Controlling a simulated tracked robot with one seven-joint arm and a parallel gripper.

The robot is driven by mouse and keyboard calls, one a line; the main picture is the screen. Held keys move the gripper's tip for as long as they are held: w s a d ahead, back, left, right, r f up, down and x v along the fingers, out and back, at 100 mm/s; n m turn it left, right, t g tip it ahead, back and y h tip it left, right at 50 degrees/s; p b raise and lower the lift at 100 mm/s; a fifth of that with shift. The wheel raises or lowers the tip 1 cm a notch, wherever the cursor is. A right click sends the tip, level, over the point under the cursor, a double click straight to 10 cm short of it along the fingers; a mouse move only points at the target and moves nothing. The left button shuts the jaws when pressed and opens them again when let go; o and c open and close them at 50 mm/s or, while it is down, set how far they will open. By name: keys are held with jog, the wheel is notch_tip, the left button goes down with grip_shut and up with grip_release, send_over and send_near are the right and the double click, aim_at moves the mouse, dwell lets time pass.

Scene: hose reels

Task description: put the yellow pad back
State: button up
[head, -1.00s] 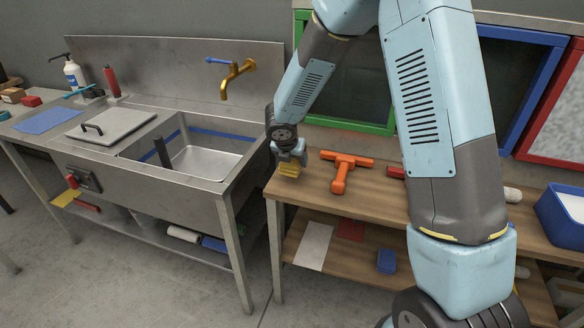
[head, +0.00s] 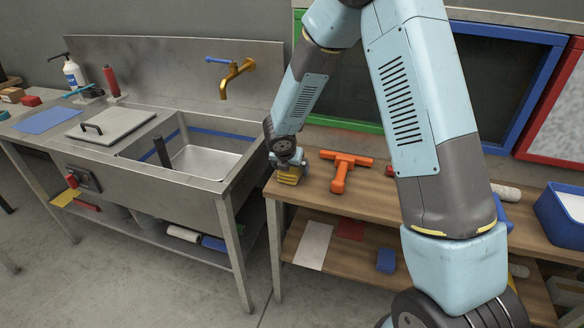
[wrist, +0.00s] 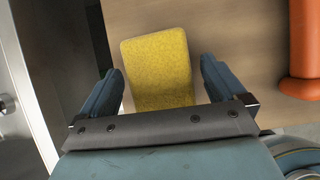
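The yellow pad (head: 287,179) is at the left front end of the wooden bench (head: 325,193), just below my gripper (head: 287,163). In the wrist view the pad (wrist: 157,65) lies between the two dark fingers of my gripper (wrist: 161,78). A narrow gap shows on each side of it, so my gripper is open around or just above it. Whether the pad rests flat on the bench is hard to tell. Its near end is hidden by my gripper.
An orange T-shaped fitting (head: 342,171) lies right of the pad. A steel sink (head: 200,168) stands left, across a narrow gap. A blue bin (head: 561,217) is at the bench's right end.

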jog(key=v, duration=1.2)
jog(key=s+d+r+m+h, duration=0.1)
jog(key=s+d+r+m, duration=0.4)
jog(key=d+r+m, duration=0.25)
jog(key=s+d+r+m, duration=0.4)
jog(key=d+r+m, duration=0.3)
jog(key=d+r, duration=0.1)
jog(key=s+d+r+m+y, duration=0.1)
jog(key=s+d+r+m, duration=0.2)
jog(key=s+m, duration=0.5)
jog(key=s+d+r+m+y, duration=0.1)
jog(key=s+d+r+m, duration=0.3)
jog(key=s+m, duration=0.5)
jog(key=s+d, duration=0.1)
jog(key=s, duration=0.1)
jog(key=shift+s+y, duration=0.3)
jog(key=shift+y, duration=0.1)
jog(key=shift+m, duration=0.25)
